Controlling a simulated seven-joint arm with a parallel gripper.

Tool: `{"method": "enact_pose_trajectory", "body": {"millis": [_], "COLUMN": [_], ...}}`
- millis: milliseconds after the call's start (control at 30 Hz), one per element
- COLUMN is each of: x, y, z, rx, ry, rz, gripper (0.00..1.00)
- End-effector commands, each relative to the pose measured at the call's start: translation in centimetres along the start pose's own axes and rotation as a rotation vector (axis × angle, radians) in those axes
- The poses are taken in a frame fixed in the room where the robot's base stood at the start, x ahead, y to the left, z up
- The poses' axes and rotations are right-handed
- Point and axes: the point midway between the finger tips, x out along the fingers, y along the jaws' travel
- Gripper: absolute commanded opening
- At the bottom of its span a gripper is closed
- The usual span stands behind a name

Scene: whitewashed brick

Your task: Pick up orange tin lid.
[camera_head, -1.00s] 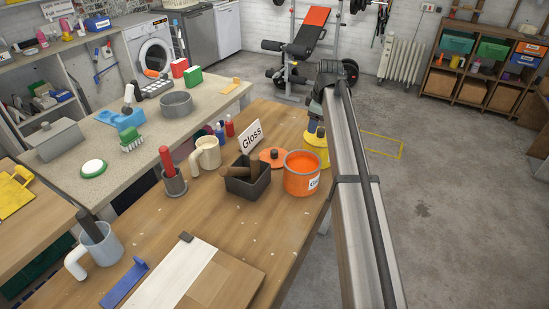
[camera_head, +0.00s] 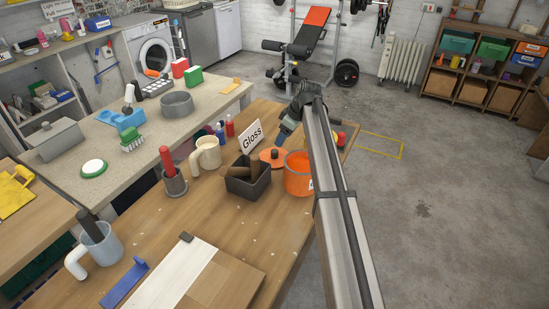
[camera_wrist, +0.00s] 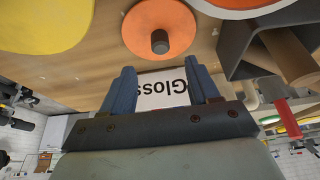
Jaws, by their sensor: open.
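The orange tin lid (camera_head: 266,156) lies on the wooden bench, a flat disc with a dark knob, just left of and behind the orange tin (camera_head: 297,182). In the wrist view the lid (camera_wrist: 150,32) shows whole at top centre with its knob. My gripper (camera_head: 281,141) is above and just behind the lid in the head view, partly hidden by my arm. In the wrist view my gripper (camera_wrist: 161,78) shows two blue fingers spread apart with nothing between them; the lid appears beyond the fingertips, apart from them.
The white Gloss sign (camera_head: 251,137) stands close behind the lid; it shows upside down between the fingers in the wrist view. A dark box (camera_head: 243,187) with wooden handles stands left of the orange tin. A yellow round thing (camera_wrist: 42,22) is at the wrist view's upper left.

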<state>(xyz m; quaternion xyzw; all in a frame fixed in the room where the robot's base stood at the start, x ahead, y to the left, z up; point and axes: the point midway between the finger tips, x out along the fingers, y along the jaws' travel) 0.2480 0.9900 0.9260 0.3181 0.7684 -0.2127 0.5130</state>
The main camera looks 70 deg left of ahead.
Motion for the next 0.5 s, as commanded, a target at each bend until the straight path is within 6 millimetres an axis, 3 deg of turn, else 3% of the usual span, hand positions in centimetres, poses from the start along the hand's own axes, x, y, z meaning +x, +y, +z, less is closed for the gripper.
{"method": "enact_pose_trajectory", "body": {"millis": [100, 500], "x": [2.0, 4.8], "y": [0.0, 0.0], "z": [0.0, -0.2], "rx": [0.000, 0.000], "ry": [-0.001, -0.001], "rz": [0.000, 0.000], "gripper": [0.60, 0.60]}}
